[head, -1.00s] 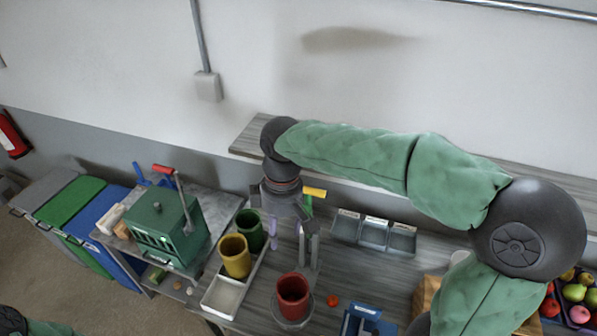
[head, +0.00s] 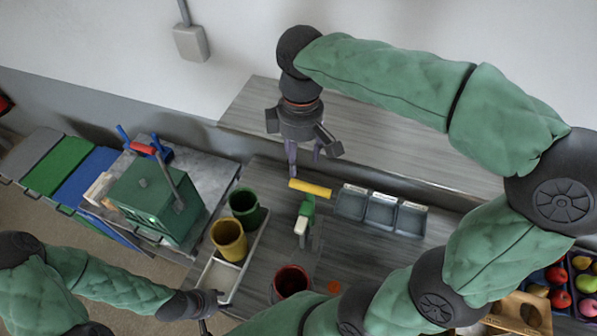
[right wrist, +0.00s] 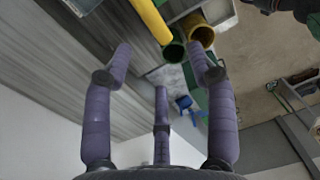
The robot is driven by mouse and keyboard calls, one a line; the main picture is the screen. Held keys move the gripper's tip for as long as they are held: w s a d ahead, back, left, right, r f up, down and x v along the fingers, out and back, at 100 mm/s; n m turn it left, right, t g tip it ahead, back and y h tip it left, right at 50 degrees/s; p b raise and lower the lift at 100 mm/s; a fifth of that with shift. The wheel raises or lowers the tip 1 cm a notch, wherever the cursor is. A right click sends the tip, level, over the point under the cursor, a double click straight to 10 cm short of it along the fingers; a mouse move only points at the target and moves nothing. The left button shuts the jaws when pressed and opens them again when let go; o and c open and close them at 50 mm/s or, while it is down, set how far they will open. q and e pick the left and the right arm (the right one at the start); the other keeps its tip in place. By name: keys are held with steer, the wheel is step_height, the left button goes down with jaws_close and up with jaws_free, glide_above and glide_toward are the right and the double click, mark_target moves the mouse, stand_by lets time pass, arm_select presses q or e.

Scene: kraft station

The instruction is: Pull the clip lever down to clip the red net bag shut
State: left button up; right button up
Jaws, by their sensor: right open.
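The clip lever is a yellow bar (head: 310,188) on top of a green clip stand (head: 304,215) on the grey wood bench. It stands out level. The yellow bar also crosses the top of the right wrist view (right wrist: 150,20). My right gripper (head: 304,164) hangs from above with its purple fingers just behind and above the bar. Its fingers are spread and empty in the right wrist view (right wrist: 163,72), apart from the bar. My left gripper (head: 208,302) is low at the left, near the bench front; its fingers are unclear. I cannot make out a red net bag.
Green (head: 244,204) and yellow (head: 229,239) cups stand in a tray left of the clip, a red cup (head: 291,282) in front. Grey bins (head: 381,210) lie to the right. A green press (head: 156,203) is further left. My right forearm covers the front right.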

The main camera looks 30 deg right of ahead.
mark_target(298, 181)
step_height(298, 181, down, 9)
steer(key=shift+r+p, duration=0.2)
steer(key=shift+p, duration=0.25)
steer(key=shift+w+f, duration=0.2)
steer(key=shift+f, duration=0.05)
steer(key=shift+s, duration=0.1)
jaws_close()
